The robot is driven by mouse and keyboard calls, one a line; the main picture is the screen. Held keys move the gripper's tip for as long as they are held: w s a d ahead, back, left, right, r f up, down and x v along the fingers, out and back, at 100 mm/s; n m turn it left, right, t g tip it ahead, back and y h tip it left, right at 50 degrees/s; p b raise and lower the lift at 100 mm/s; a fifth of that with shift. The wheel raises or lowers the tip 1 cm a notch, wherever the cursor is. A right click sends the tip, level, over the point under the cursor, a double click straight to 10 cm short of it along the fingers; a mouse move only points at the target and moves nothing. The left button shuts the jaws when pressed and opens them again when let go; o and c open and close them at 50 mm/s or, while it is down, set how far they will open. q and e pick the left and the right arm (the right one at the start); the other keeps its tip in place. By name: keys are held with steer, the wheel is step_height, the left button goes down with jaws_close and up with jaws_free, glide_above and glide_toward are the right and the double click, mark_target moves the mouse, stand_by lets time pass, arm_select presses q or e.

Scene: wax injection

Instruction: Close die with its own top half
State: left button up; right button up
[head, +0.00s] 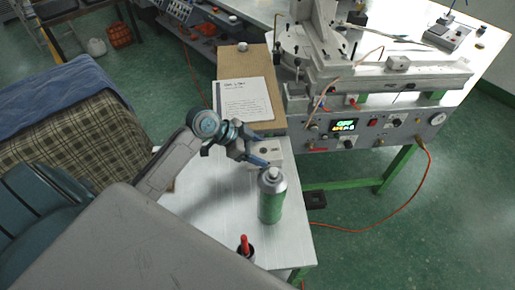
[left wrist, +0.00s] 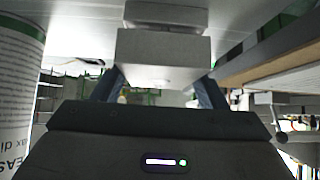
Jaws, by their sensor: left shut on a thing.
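My left gripper (head: 250,156) is low over the white table, beside the pale grey die (head: 267,151). In the left wrist view its two fingers are shut on the sides of a light grey block (left wrist: 164,50), one die half. A second pale block (left wrist: 166,13) shows just beyond the held one, close to the table surface. I cannot tell whether the two blocks touch. In the head view the gripper hides part of the die. My right gripper is not in view.
A green spray can (head: 271,200) stands close in front of the gripper and also shows in the left wrist view (left wrist: 20,80). A red-tipped tool (head: 245,245) is near the front edge. A clipboard (head: 262,60) and the wax machine (head: 370,125) are behind. The table's left part is clear.

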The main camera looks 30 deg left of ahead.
arm_select(q)
steer(key=shift+f, duration=0.35)
steer(key=o, duration=1.3)
steer(key=shift+a+r, duration=0.1)
steer(key=shift+s+a+r+b, duration=0.3)
steer(key=shift+a+r+b, duration=0.05)
steer(key=shift+a+b, duration=0.1)
steer(key=b+v, duration=0.1)
steer(key=v, duration=0.8)
steer(key=shift+r, duration=0.2)
steer(key=shift+s, duration=0.1)
